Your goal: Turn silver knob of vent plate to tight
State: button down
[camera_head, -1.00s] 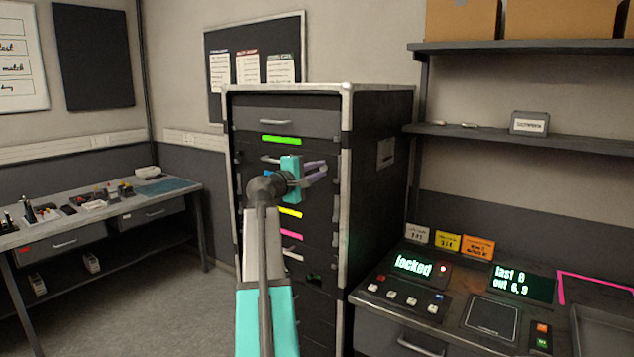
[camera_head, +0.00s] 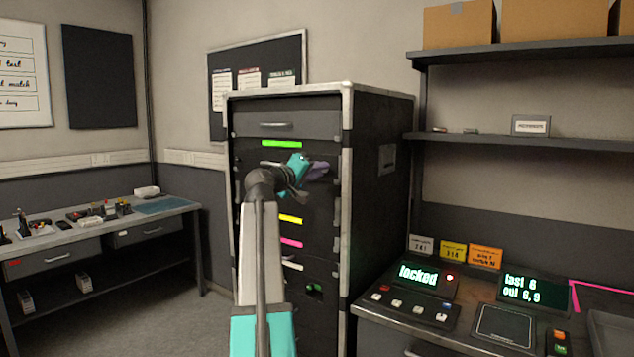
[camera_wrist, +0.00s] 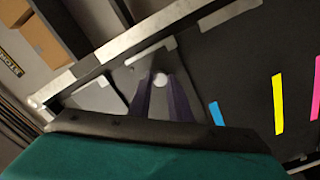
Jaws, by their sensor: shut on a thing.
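The silver knob (camera_wrist: 160,80) shows in the wrist view as a small pale round thing between the tips of my gripper (camera_wrist: 162,84). The two purple fingers are shut on it, one on each side. The knob stands on the dark front of the rack, and I cannot make out the edges of the vent plate. In the head view my gripper (camera_head: 317,170) is at the upper right part of the rack front, just below the green strip. There my wrist and fingers hide the knob.
The tall rack (camera_head: 347,190) has a drawer (camera_head: 285,125) on top and yellow (camera_head: 290,219) and pink (camera_head: 291,242) strips lower down. A console with a "locked" screen (camera_head: 420,274) stands at the right. A workbench (camera_head: 100,235) is at the left, with open floor between.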

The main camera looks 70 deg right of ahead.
jog(key=shift+f+m+b, duration=0.15)
jog(key=shift+m+b, duration=0.65)
jog(key=c, duration=1.6)
grip_release()
